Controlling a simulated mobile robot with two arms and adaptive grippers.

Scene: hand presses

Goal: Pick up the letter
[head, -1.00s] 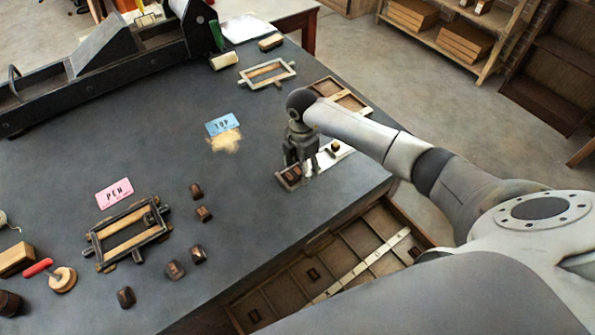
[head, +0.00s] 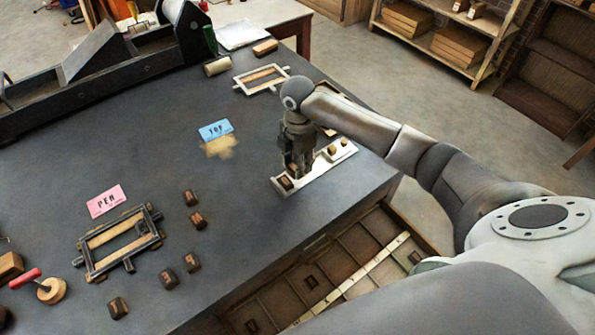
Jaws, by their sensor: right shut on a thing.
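My right gripper (head: 297,173) points down over the near end of a pale metal tray (head: 316,174), close to the table's right edge. Its fingers are shut on a small dark brown letter block (head: 293,168), mostly hidden between them. Another brown letter block (head: 286,183) sits in the tray's near end, just beside the fingertips. The letters on these blocks are too small to read. Several loose letter blocks, one of them (head: 197,220), lie on the dark table (head: 250,235) to the left. My left gripper is out of view.
A wooden frame (head: 118,232) lies by the pink PEN card (head: 107,201). A blue card (head: 216,131) lies near a second frame (head: 261,77). The black press (head: 90,70) fills the back left. An open compartment drawer (head: 330,275) sits below the table edge.

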